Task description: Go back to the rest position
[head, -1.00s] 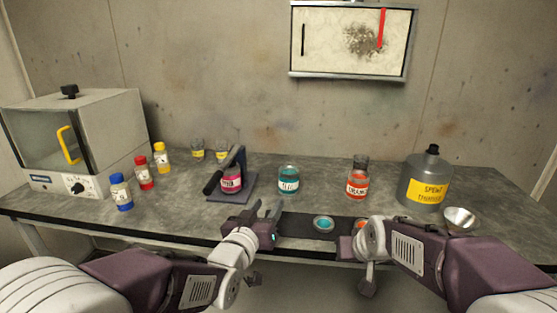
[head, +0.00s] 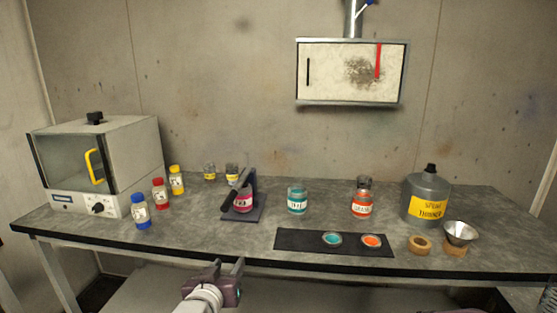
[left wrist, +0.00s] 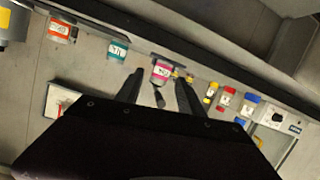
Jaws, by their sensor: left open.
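My left gripper (head: 228,268) is low at the front of the bench in the head view, below the front edge. Its two fingers are apart and nothing is between them. In the left wrist view the open fingers (left wrist: 158,88) point toward the bench, with the magenta jar (left wrist: 162,71) beyond them. In the head view that magenta jar (head: 243,200) sits in a dark stand (head: 256,208). My right gripper is out of the head view; only a sliver of dark purple arm shows at the bottom right edge.
The teal jar (head: 297,200), orange jar (head: 361,204) and thinner can (head: 427,197) stand along the bench. A black mat (head: 290,240) holds teal and orange lids. A booth oven (head: 100,165), several small bottles and a funnel (head: 459,232) also stand there. The front floor area is open.

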